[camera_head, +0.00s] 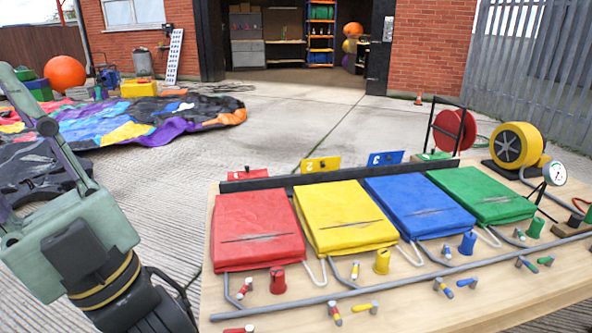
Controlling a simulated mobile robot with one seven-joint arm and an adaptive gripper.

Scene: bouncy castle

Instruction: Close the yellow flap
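A yellow flap (320,164) marked "2" stands up behind the black bar (300,180) at the back edge of the wooden board. The yellow cushion (345,217) lies in front of that bar, with a dark slit across its top. My gripper (28,140) is at the left edge, well left of the board and apart from the flap. A grey-green finger reaches up and left. The rest of the gripper is cut off by the frame, so its opening cannot be told.
The wooden board (480,300) also carries red (258,225), blue (418,205) and green (482,193) cushions, grey pipes, valves and coloured caps. A red flap (248,174) and blue flap (385,158) flank the yellow one. A hose reel (455,130) and yellow blower (516,145) stand at right.

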